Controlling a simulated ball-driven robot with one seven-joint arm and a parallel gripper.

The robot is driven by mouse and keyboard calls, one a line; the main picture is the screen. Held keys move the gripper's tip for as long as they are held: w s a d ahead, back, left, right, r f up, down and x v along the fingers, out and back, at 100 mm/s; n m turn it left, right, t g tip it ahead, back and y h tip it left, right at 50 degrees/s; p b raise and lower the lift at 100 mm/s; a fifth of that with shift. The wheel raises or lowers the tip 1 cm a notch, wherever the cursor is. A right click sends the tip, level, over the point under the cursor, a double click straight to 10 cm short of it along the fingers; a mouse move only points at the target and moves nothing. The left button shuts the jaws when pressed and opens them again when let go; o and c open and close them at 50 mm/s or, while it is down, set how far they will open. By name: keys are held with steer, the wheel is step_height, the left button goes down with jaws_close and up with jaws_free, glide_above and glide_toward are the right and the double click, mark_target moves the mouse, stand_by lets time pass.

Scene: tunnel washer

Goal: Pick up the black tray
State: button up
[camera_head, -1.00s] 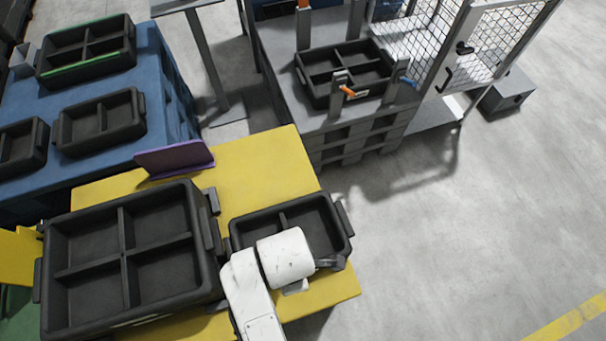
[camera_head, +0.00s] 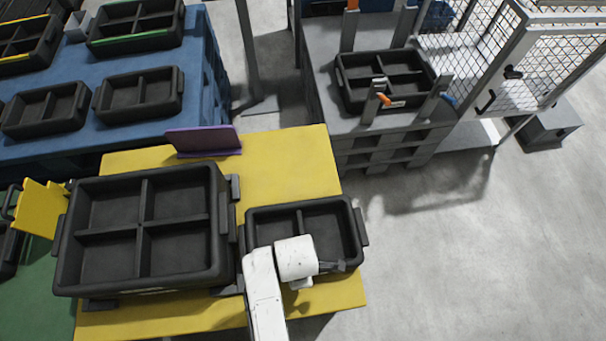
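Several black trays are in view. A small two-compartment black tray (camera_head: 328,219) lies on the yellow table, nearest my arm. My white wrist hangs over its near side and hides part of it. My dark gripper (camera_head: 334,267) is at the tray's near right edge; it is small and partly hidden, so I cannot tell whether it is open or touches the tray. A larger four-compartment black tray (camera_head: 142,185) lies to the left on the same table. Another black tray (camera_head: 386,101) rests on the grey stand at the back.
The yellow table (camera_head: 290,165) has bare room behind the small tray, with a purple bracket (camera_head: 203,141) at its back edge. A blue table (camera_head: 200,95) holds more black trays. A wire-mesh cage (camera_head: 490,60) stands back right. Floor at right is clear.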

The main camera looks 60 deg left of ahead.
steer(key=shift+f, duration=0.15)
jaws_close()
stand_by(0.4)
